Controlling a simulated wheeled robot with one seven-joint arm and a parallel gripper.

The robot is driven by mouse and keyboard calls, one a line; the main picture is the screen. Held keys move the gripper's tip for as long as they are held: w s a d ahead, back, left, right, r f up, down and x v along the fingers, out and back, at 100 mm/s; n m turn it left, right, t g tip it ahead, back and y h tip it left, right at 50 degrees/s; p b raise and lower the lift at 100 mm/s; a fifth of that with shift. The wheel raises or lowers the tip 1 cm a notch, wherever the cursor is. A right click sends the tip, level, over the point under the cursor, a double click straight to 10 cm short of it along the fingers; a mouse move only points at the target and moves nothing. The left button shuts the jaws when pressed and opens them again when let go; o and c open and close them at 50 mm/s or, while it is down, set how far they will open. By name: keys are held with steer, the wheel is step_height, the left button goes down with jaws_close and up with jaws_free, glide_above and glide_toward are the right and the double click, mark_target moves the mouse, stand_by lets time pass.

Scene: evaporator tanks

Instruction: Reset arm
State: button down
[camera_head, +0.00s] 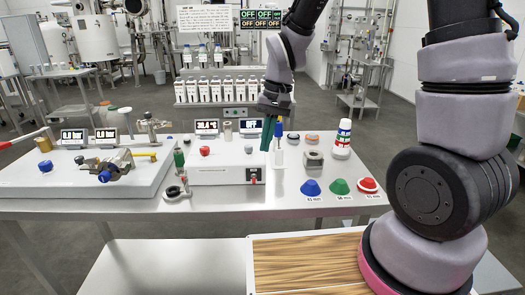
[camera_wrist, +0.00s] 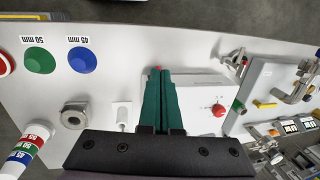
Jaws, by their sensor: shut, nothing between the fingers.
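My gripper (camera_head: 273,134) hangs down over the bench, at the right end of the white control box (camera_head: 215,174). Its green fingers show shut and empty in the wrist view (camera_wrist: 161,95). My arm reaches in from the right, with the wrist bent downward. Close beside the fingers in the head view stands a small white and blue upright item (camera_head: 279,150). I cannot tell whether the fingers touch anything below them.
The bench (camera_head: 310,208) holds blue (camera_head: 311,187), green (camera_head: 340,187) and red (camera_head: 368,185) cones at front right. A striped bottle (camera_head: 342,138) and a metal block (camera_head: 314,161) stand behind them. A valve assembly (camera_head: 115,165) sits left. A bottle rack (camera_head: 220,90) stands behind.

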steer(key=shift+s+r, duration=0.15)
steer(key=shift+r, duration=0.1)
steer(key=d+r+m+t, duration=0.2)
steer(key=d+r+t, duration=0.1)
steer(key=d+r, duration=0.8)
steer(key=s+d+r+m+t, duration=0.1)
steer(key=s+d+r+t, duration=0.1)
steer(key=s+d+r, duration=0.1)
steer(key=s+d+r+t, duration=0.2)
steer(key=s+d+r, duration=0.2)
steer(key=r, duration=0.4)
steer(key=shift+s+d+r+m+t, duration=0.3)
steer(key=shift+s+m, duration=0.1)
steer(key=shift+s, duration=0.1)
